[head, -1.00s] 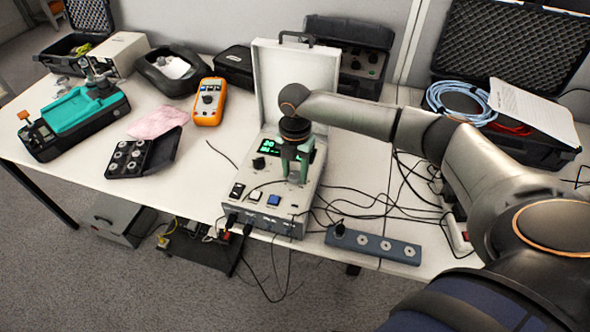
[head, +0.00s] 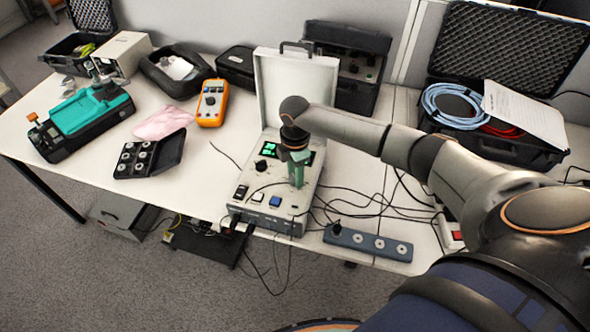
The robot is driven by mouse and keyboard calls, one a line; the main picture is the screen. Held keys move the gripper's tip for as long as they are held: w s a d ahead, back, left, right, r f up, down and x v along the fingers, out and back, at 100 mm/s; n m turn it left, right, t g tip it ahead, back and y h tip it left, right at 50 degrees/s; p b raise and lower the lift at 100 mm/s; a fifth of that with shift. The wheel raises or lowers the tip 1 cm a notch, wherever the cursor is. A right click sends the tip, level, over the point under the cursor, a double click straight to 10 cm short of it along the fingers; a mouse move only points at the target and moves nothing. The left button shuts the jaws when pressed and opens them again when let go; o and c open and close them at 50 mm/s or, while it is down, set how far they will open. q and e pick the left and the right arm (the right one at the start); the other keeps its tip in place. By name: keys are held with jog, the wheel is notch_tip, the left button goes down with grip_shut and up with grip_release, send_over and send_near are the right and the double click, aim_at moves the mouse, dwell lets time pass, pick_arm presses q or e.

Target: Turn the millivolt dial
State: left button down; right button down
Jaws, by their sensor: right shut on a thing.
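The calibration unit (head: 255,203) is a light grey box with its white lid (head: 270,85) standing open behind it. My left gripper is not in view.
Black cables (head: 345,200) run over the table right of the unit. A blue-grey socket strip (head: 368,242) lies at the front edge. An orange multimeter (head: 212,102), a black tray (head: 150,157) and a teal device (head: 88,117) stand to the left. An open black case (head: 490,148) stands right.

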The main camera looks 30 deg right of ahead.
jog(key=m, duration=0.3)
jog(key=shift+m, duration=0.3)
jog(key=m, duration=0.4)
jog(key=shift+m, duration=0.3)
jog(key=m, duration=1.9)
jog(key=shift+m, duration=1.8)
